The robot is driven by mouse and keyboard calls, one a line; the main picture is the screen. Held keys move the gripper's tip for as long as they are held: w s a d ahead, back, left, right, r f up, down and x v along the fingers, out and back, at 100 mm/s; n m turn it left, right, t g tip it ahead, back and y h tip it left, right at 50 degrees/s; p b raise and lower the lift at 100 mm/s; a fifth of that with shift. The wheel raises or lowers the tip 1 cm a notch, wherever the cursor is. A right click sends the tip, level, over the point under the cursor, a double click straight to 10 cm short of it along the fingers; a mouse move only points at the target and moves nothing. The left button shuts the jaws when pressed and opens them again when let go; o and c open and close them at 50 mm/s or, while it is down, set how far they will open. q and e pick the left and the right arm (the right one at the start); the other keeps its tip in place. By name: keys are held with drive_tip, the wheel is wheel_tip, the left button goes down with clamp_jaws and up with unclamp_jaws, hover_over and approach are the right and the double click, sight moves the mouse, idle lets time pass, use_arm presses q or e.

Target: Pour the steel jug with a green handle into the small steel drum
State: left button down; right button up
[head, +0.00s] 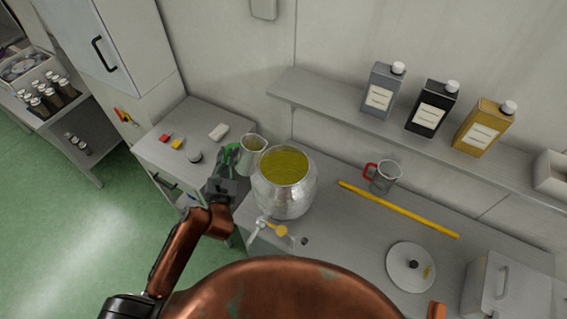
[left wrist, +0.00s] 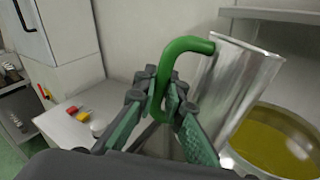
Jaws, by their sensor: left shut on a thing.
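The steel jug (head: 252,157) is held at the left rim of the small steel drum, with its mouth leaning toward the drum in the left wrist view (left wrist: 236,85). My left gripper (head: 229,164) is shut on its green handle (left wrist: 186,46); the fingers (left wrist: 165,105) hide the handle's lower part. The small steel drum (head: 284,199) is open and holds yellow-green oil (head: 285,166); its rim also shows in the left wrist view (left wrist: 268,108). A tap (head: 270,228) is on its front. No stream from the jug is visible.
Right of the drum are a red-handled jug (head: 384,180), a yellow bar (head: 398,210), a round lid (head: 405,279) and a steel box (head: 490,290). Several bottles (head: 432,110) stand on the shelf (head: 335,104). Small items lie on the left counter (head: 176,168).

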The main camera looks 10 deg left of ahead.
sight(240, 153)
use_arm(q)
drive_tip(key=shift+w+d+r+m, duration=0.15)
drive_tip(key=shift+d+r+m, duration=0.3)
drive_tip(key=shift+d+m, duration=0.3)
drive_tip(key=shift+w+d+r+m+g, duration=0.2)
drive_tip(key=shift+w+d+m+g, duration=0.15)
drive_tip(key=shift+m, duration=0.3)
drive_tip(key=shift+w+d+r+m, duration=0.15)
drive_tip(key=shift+d+r+m, duration=0.05)
drive_tip(key=shift+d+m, duration=0.45)
drive_tip(key=shift+w+d+r+m, duration=0.2)
drive_tip(key=shift+d+m, duration=0.1)
drive_tip(key=shift+m, duration=0.35)
drive_tip(key=shift+d+f+m+g+y+b, duration=0.25)
drive_tip(key=shift+f+m+y+b, duration=0.1)
drive_tip(key=shift+f+m, duration=0.1)
drive_tip(key=shift+w+f, duration=0.15)
drive_tip(key=shift+f, duration=0.05)
drive_tip(key=shift+d+r+m, duration=0.15)
drive_tip(key=shift+m, duration=0.2)
drive_tip(key=shift+d, duration=0.2)
drive_tip(key=shift+w+m, duration=0.1)
drive_tip(key=shift+m, duration=0.2)
drive_tip(key=shift+y, duration=0.25)
